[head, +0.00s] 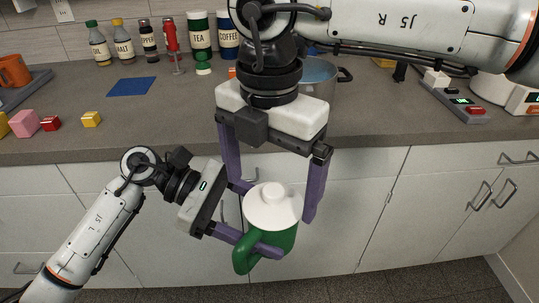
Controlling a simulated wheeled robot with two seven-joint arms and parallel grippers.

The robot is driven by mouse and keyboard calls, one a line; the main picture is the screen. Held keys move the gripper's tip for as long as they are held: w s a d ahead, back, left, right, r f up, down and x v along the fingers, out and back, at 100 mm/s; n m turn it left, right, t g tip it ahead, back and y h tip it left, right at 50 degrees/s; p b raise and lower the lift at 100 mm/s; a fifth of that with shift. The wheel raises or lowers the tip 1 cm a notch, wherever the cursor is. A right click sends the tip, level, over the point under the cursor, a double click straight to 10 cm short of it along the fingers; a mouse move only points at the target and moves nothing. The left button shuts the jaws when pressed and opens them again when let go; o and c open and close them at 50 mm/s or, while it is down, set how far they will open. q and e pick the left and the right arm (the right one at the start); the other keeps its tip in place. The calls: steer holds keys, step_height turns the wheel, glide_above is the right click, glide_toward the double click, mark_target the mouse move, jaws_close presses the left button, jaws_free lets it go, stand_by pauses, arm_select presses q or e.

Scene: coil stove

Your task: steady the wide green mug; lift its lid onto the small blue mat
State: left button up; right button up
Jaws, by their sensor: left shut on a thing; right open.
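A wide green mug (281,244) with a white knobbed lid (272,207) on top is held in front of the counter's edge, over the floor. My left gripper (265,220) is shut on the mug from the left, one finger passing near the handle. My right gripper (269,201) is above and is open, its purple fingers on either side of the lid and apart from it. The lid sits on the mug. The small blue mat (131,87) lies flat and bare on the counter at the upper left.
The grey counter (170,110) is clear around the mat. Pink, red and yellow blocks (23,123) lie at its left. Bottles and canisters (199,36) stand along the wall. A pot (319,78) stands partly behind my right arm.

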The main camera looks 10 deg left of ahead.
mark_target(270, 190)
steer(key=shift+f, duration=0.8)
steer(key=shift+c, duration=0.4)
steer(key=c, duration=1.2)
steer(key=shift+r, duration=0.2)
steer(key=shift+r, duration=0.9)
steer(key=shift+r, duration=0.15)
steer(key=shift+r, duration=1.85)
